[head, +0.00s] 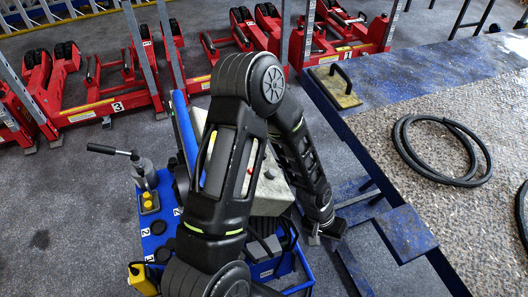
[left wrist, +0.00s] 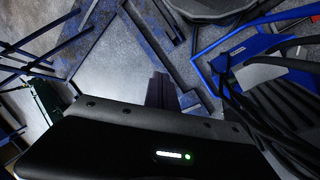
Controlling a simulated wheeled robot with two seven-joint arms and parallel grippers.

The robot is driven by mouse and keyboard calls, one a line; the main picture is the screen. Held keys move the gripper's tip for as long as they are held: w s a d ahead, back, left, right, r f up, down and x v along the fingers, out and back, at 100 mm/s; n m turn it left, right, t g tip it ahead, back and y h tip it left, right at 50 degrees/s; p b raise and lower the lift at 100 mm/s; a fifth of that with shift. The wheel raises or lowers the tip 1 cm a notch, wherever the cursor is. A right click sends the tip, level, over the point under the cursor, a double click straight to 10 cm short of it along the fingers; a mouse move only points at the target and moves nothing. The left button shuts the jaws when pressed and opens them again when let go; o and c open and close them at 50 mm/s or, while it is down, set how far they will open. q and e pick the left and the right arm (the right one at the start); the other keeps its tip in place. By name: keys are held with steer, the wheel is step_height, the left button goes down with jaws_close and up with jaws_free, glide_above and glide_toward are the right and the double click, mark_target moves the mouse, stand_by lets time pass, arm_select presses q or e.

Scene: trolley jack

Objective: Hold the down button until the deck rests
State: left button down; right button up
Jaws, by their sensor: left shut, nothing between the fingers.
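The deck (head: 400,80) is a large blue platform with a worn, speckled top at the right of the head view. Its top stands above the floor, with blue frame parts below its near edge. My left gripper (head: 322,238) points down beside the deck's near left side. It is shut and empty, and its dark fingers also show in the left wrist view (left wrist: 160,92). A small yellow control piece (head: 149,202) with knob-like tops stands on the blue cart, left of my arm. I cannot make out which control is the down button. My right gripper is not in view.
A blue cart (head: 158,225) with numbered spots stands beneath my left arm. A lever with a black grip (head: 103,149) juts from it. Several red jacks (head: 105,100) line the back. A black hose (head: 403,150) lies coiled on the deck. Grey floor is clear at left.

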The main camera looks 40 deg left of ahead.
arm_select(q)
steer(key=w+a+r+n+y, duration=0.1)
steer(key=w+a+r, duration=0.3)
steer(key=a+r, duration=0.25)
steer(key=w+a+r+y, duration=0.1)
steer(key=w+a+r, duration=0.45)
steer(key=r, duration=0.25)
steer(key=s+a+r+n+y, duration=0.1)
steer(key=a+r+n+y, duration=0.1)
steer(key=a+r, duration=1)
steer(key=shift+r+t+y+p, duration=0.3)
steer(key=shift+r+t+p, duration=0.1)
steer(key=shift+r, duration=0.4)
steer(key=shift+s+f, duration=0.1)
steer(key=s+f+b, duration=0.1)
steer(key=f, duration=0.1)
steer(key=s+a+f+b, duration=0.1)
steer(key=f+b, duration=0.1)
steer(key=s+a+f+b, duration=0.1)
steer(key=s+f+b, duration=0.1)
steer(key=shift+f, duration=0.1)
steer(key=shift+s+a+f, duration=0.25)
steer(key=shift+s+f, duration=0.05)
steer(key=shift+s, duration=0.1)
steer(key=shift+b, duration=0.35)
